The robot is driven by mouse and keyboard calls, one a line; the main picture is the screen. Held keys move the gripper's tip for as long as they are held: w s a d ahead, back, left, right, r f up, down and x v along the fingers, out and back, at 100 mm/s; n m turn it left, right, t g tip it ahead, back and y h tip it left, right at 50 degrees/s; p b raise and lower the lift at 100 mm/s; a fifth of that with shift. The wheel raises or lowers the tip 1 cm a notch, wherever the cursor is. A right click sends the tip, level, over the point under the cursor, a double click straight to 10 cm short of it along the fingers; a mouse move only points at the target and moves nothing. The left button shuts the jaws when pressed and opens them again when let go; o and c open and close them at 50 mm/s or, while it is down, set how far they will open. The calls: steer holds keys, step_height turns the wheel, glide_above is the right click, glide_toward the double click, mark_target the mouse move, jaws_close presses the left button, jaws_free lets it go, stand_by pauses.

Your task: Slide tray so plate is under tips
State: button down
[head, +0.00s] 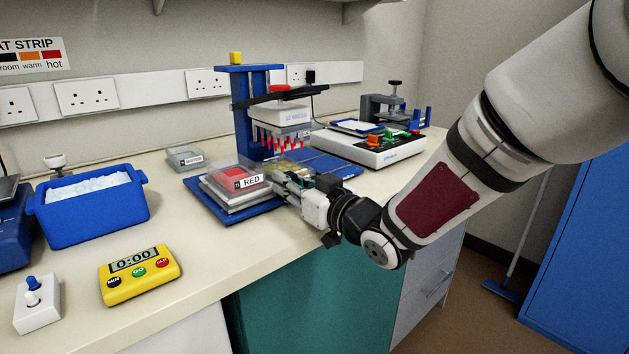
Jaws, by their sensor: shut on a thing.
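A blue pipette stand (243,110) holds a white multi-tip head (281,115) with a row of red tips (285,141) pointing down. In front of it a sliding tray (228,195) sits on a blue base (250,212). A clear plate with red contents and a RED label (235,177) is at the left of the tray, left of the tips. A yellowish clear plate (289,168) shows below the tips, partly hidden by my gripper. My gripper (280,183) is shut at the tray's front edge; the part it grips, seemingly the tray, is hidden by the fingers.
A blue ice tub (95,208), a yellow timer (139,273) and a white switch box (37,302) stand at the left. A small lidded box (185,158) is behind the tray. A white device (368,145) stands at the right back. The bench front edge is close by.

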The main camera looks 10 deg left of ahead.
steer(key=shift+s+a, duration=0.35)
steer(key=c, duration=1.5)
jaws_free()
steer(key=shift+s, duration=0.1)
steer(key=shift+s+d, duration=0.15)
steer(key=shift+d, duration=0.3)
steer(key=v, duration=1.1)
steer(key=shift+s, duration=0.1)
